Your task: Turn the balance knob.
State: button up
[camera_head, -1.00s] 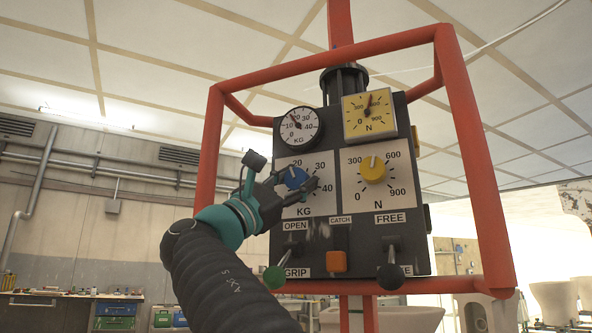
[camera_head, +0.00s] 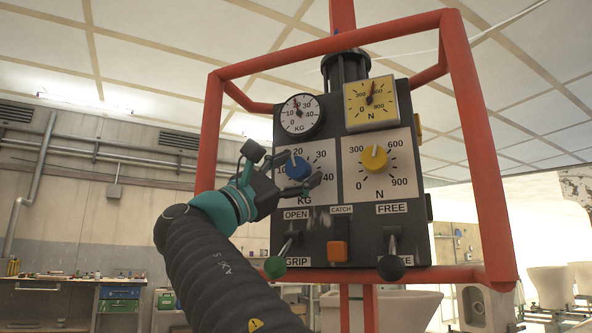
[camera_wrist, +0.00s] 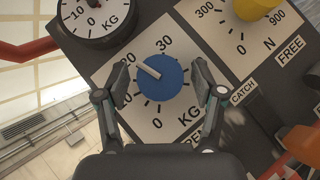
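A blue round knob (camera_head: 297,168) with a white pointer line sits on the white KG dial plate of a dark control panel. In the wrist view, the blue knob (camera_wrist: 161,80) lies between my fingers, its pointer toward the upper left, close to the 20. My gripper (camera_wrist: 162,84) is open, one finger on each side of the knob, with a visible gap on both sides. In the head view, my gripper (camera_head: 296,169) reaches in from the left, its fingers partly covering the dial plate.
A yellow knob (camera_head: 374,158) on the N dial is to the right. Above are a round KG gauge (camera_head: 300,115) and a yellow N gauge (camera_head: 371,102). Green (camera_head: 275,266) and black (camera_head: 391,267) lever balls and an orange catch (camera_head: 337,251) are below. A red tube frame (camera_head: 478,150) surrounds the panel.

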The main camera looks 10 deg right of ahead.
jog(key=v, duration=1.2)
jog(key=shift+a, duration=0.1)
dwell(4.0)
